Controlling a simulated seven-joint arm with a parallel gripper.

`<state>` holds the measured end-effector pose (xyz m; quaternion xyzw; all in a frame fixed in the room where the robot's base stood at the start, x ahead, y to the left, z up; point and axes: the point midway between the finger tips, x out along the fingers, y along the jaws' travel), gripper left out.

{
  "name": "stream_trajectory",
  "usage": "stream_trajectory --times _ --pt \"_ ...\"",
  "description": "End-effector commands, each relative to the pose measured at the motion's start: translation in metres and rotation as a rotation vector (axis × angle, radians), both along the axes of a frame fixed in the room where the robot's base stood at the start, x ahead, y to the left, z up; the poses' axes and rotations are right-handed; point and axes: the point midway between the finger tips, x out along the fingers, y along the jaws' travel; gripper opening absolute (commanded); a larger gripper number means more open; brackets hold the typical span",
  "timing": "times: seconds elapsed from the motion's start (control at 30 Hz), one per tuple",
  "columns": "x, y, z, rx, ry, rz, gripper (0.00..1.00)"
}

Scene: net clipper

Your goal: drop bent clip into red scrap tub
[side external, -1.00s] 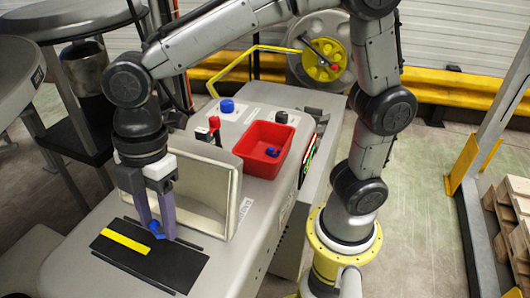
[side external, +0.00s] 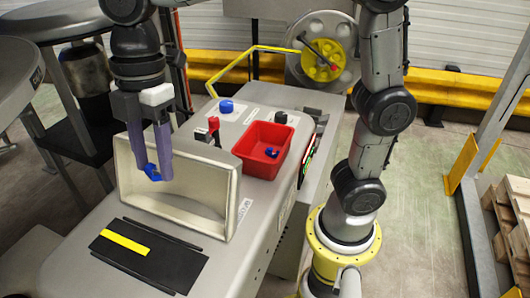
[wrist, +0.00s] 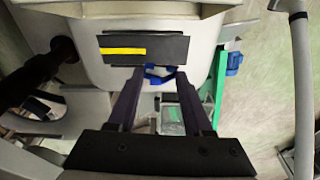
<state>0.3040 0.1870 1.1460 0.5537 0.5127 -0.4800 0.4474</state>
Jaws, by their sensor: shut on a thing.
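My gripper (side external: 153,172) is shut on a blue bent clip (side external: 152,173), held in the air in front of the open beige bin-like housing. The clip also shows between the fingertips in the wrist view (wrist: 160,78). The red scrap tub (side external: 252,165) stands on the machine top to the right of the housing. A small blue piece (side external: 271,152) lies inside the tub.
The beige housing (side external: 235,200) has a raised wall between my gripper and the tub. A black pad with a yellow stripe (side external: 170,262) lies at the front. A blue knob (side external: 226,106), a red-topped switch (side external: 213,123) and a black knob (side external: 281,117) stand near the tub.

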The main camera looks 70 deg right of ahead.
Motion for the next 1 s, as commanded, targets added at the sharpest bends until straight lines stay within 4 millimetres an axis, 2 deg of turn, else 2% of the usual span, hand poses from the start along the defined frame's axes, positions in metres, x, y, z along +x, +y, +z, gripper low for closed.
stream_trajectory --times 0.23,0.47,0.6,0.8,1.0 --pt "0.015 -0.080 0.000 -0.011 0.000 -0.013 0.00" --pt "0.009 -0.162 0.000 -0.016 0.004 -0.014 0.00" --pt "-0.004 -0.207 0.000 -0.014 0.006 -0.013 0.00" --pt "-0.032 -0.262 0.000 -0.004 0.007 -0.012 0.00" --pt "-0.060 -0.297 0.000 0.006 0.005 -0.008 0.00"
